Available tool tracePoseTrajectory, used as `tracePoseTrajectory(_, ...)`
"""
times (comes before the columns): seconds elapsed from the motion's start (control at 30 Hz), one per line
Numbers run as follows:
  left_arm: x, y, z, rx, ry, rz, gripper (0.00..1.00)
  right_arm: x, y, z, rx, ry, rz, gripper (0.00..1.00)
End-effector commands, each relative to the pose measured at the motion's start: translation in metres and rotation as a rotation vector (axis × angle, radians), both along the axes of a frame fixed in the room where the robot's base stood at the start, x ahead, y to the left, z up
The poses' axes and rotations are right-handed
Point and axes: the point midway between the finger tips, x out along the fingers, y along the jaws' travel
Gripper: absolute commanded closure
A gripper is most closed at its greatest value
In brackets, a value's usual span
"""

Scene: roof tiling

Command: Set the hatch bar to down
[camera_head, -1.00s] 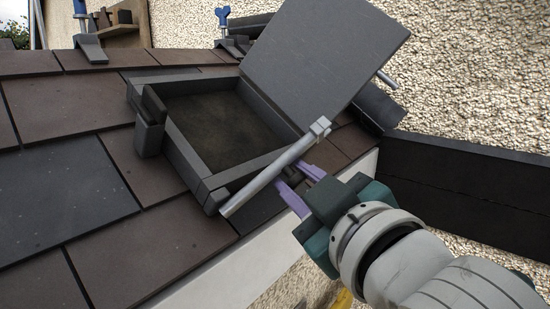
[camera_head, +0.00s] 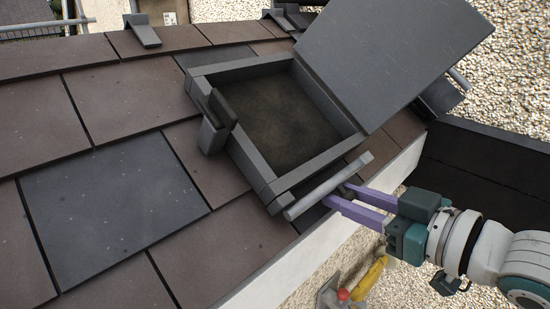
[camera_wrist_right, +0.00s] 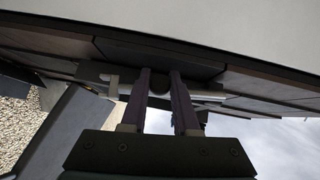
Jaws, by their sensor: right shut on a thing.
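The hatch bar (camera_head: 328,187) is a pale grey rod along the front side of the hatch frame (camera_head: 240,150). It lies roughly parallel to that side. The dark grey hatch lid (camera_head: 395,55) stands open, tilted up at the far right of the frame. My right gripper (camera_head: 341,197) comes in from the right with purple fingers and is shut on the hatch bar near its middle. In the right wrist view its fingers (camera_wrist_right: 160,88) have a dark rounded piece between them, and the pale bar (camera_wrist_right: 112,85) runs crosswise behind. My left gripper is not in view.
Brown and dark grey tiles (camera_head: 110,200) cover the roof left of the hatch. A dark block (camera_head: 214,128) sits at the frame's left side. A pale roof edge (camera_head: 300,268) runs below the bar. A yellow and red object (camera_head: 368,278) is below that edge.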

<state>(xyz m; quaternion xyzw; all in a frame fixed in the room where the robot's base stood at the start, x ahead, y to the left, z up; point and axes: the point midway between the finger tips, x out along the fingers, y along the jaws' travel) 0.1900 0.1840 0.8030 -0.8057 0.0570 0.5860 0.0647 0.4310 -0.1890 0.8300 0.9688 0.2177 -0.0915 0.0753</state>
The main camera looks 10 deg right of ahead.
Motion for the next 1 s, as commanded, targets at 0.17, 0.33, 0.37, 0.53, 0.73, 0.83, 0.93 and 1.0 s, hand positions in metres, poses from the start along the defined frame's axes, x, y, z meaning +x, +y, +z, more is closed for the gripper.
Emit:
tracePoseTrajectory(0.17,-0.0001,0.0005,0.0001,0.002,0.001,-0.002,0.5,-0.0018,-0.0039,-0.0011,0.012,0.007,0.0,1.0)
tracePoseTrajectory(0.33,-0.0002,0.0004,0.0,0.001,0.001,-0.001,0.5,-0.0019,-0.004,-0.001,0.013,0.006,0.001,1.0)
tracePoseTrajectory(0.37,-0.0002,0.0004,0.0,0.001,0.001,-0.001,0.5,-0.002,-0.0039,-0.001,0.013,0.006,0.001,1.0)
tracePoseTrajectory(0.53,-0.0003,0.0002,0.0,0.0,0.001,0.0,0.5,-0.0019,-0.0037,-0.001,0.013,0.006,0.001,0.67)
tracePoseTrajectory(0.73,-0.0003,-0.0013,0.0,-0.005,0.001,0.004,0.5,-0.0019,-0.0035,-0.001,0.013,0.006,0.001,0.44)
tracePoseTrajectory(0.83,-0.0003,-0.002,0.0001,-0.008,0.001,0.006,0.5,-0.002,-0.0034,-0.0011,0.013,0.006,0.001,0.42)
tracePoseTrajectory(0.93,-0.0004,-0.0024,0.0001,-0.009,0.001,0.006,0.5,-0.002,-0.0034,-0.0011,0.013,0.006,0.001,0.42)
tracePoseTrajectory(1.0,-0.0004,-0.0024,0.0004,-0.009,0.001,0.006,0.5,-0.0024,-0.0036,-0.001,0.013,0.007,0.001,0.42)
